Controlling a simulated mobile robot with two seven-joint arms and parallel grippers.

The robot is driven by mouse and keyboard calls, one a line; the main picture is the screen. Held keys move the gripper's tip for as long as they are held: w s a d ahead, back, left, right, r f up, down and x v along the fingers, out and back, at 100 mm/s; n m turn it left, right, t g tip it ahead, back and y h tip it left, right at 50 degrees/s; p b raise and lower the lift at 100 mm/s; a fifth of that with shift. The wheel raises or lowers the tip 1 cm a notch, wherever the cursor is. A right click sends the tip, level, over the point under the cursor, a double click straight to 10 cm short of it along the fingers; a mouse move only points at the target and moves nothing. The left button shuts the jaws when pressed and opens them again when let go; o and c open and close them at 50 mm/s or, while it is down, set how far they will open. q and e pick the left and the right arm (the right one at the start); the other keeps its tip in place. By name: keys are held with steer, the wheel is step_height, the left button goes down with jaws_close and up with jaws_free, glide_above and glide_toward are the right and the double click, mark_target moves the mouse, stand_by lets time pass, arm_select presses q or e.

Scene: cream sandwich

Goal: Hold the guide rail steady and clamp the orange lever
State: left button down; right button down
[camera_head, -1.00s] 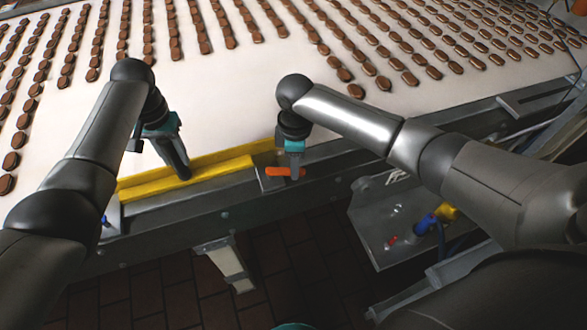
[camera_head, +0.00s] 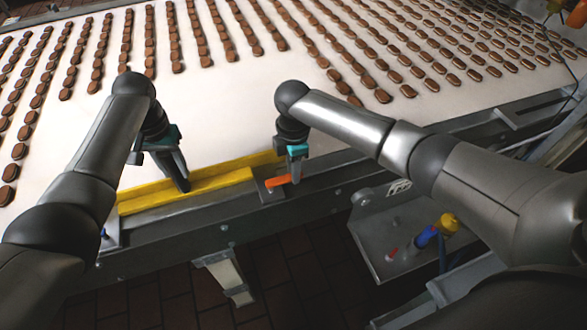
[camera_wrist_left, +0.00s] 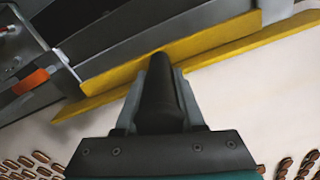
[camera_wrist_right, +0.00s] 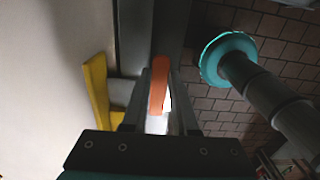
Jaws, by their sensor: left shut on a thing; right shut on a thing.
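The yellow guide rail (camera_head: 222,183) runs along the near edge of the white conveyor. My left gripper (camera_head: 184,186) is shut on the rail near its middle, with its fingers pointing down; the rail also shows in the left wrist view (camera_wrist_left: 215,44). The orange lever (camera_head: 278,181) sits on a grey bracket (camera_head: 268,192) at the right end of the rail. My right gripper (camera_head: 295,180) is shut on the lever's right end. In the right wrist view the lever (camera_wrist_right: 159,82) lies between the fingers. It also shows in the left wrist view (camera_wrist_left: 31,81).
Rows of brown cream sandwiches (camera_head: 200,55) cover the far part of the white belt (camera_head: 225,110). A grey plate with blue and yellow fittings (camera_head: 428,236) is at the lower right. The brick floor (camera_head: 290,270) lies below the conveyor frame.

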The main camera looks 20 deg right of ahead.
arm_select(q)
steer(key=shift+s+f, duration=0.1)
arm_select(e)
steer(key=shift+w+r, duration=0.1)
steer(key=c, duration=0.7)
jaws_free()
step_height(320, 180, up, 12)
steer(key=shift+f, duration=0.1)
arm_select(q)
steer(key=shift+c, duration=1.8)
jaws_free()
steer(key=shift+r, duration=0.2)
